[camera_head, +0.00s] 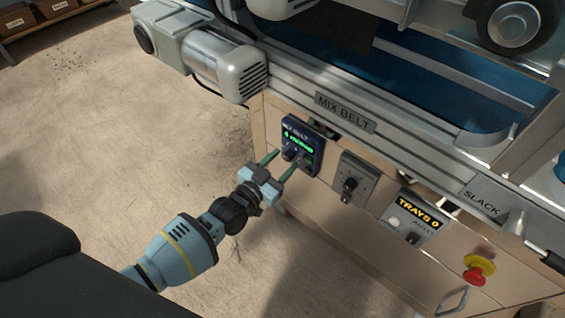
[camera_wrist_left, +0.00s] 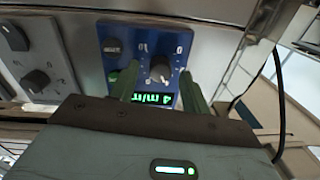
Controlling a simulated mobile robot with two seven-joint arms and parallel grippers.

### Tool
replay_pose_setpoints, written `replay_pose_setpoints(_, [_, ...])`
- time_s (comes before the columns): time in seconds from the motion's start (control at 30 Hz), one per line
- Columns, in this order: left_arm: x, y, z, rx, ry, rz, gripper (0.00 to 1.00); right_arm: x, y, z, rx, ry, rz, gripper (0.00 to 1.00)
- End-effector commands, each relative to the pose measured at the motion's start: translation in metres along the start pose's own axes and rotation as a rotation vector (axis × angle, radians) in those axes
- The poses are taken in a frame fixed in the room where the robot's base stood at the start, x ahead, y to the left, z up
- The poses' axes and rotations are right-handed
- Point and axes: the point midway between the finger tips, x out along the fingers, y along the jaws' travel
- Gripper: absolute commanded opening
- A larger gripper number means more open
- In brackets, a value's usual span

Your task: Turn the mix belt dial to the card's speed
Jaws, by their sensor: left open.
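The mix belt control is a blue panel (camera_head: 316,136) on the front of the beige cabinet, with a green lit display that appears to read 4 m/min. In the left wrist view the blue panel (camera_wrist_left: 145,37) shows upside down, with its dark round dial (camera_wrist_left: 160,68) bearing a light mark. My left gripper (camera_head: 289,158) is open in front of the panel. In the left wrist view its two green fingers (camera_wrist_left: 158,75) appear on either side of the dial; I cannot tell whether they touch it. My right gripper and the speed card are not in view.
A grey panel with a dark knob (camera_head: 349,187) is right of the blue panel. Further right are a TRAYS counter (camera_head: 413,221) and a red stop button (camera_head: 477,272). The conveyor rail (camera_head: 400,146) and a motor (camera_head: 226,66) overhang above. The floor at left is clear.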

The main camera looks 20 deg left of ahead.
Motion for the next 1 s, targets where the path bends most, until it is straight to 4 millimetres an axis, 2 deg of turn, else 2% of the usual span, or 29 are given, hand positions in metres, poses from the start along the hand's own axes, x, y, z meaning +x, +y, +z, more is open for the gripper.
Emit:
replay_pose_setpoints(0.33, [0.005, 0.000, -0.001, 0.000, 0.000, 0.001, 0.47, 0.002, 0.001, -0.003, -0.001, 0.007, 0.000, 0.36])
replay_pose_setpoints(0.7, [0.005, 0.000, -0.001, 0.001, 0.000, 0.000, 0.02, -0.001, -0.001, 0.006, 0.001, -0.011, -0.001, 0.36])
replay_pose_setpoints(1.0, [0.005, 0.000, -0.001, 0.044, 0.002, 0.000, 0.02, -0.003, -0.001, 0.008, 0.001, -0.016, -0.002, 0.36])
